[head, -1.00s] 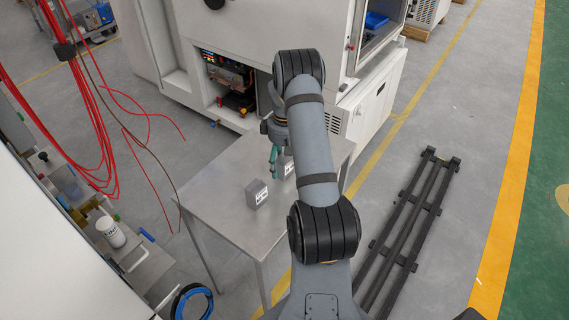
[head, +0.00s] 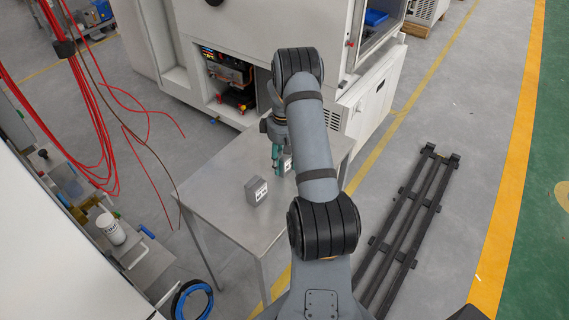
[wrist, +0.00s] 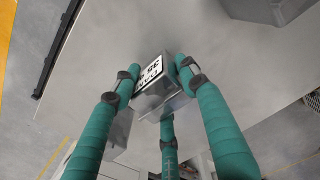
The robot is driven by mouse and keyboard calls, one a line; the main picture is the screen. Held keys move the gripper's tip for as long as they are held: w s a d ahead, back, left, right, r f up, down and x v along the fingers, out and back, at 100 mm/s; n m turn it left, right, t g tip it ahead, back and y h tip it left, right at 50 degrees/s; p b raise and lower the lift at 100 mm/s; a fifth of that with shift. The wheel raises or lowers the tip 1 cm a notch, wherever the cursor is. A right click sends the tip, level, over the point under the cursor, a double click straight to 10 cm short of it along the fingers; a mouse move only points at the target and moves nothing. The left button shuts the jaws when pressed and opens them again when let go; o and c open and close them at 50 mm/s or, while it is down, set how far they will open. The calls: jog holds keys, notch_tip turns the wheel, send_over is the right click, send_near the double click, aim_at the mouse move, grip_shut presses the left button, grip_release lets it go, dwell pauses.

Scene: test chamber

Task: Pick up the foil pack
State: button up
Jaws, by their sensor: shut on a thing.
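The foil pack (wrist: 152,88) is a silver-grey block with a black-and-white label, seen between my fingers in the wrist view. My gripper (wrist: 158,84) has three teal fingers and is shut on the pack, with fingers on several sides of it. In the head view my gripper (head: 279,158) is at the far part of the metal table, and the pack (head: 287,165) is partly hidden behind my arm. I cannot tell whether the pack touches the table top.
A second grey labelled block (head: 256,191) stands on the table (head: 215,190), nearer the front; it also shows at the top of the wrist view (wrist: 268,8). A white machine (head: 225,50) stands behind the table. Red cables (head: 92,120) hang at the left.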

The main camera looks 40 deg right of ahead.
jog(key=c, duration=0.5)
jog(key=shift+d+r, duration=0.1)
jog(key=shift+r, duration=0.1)
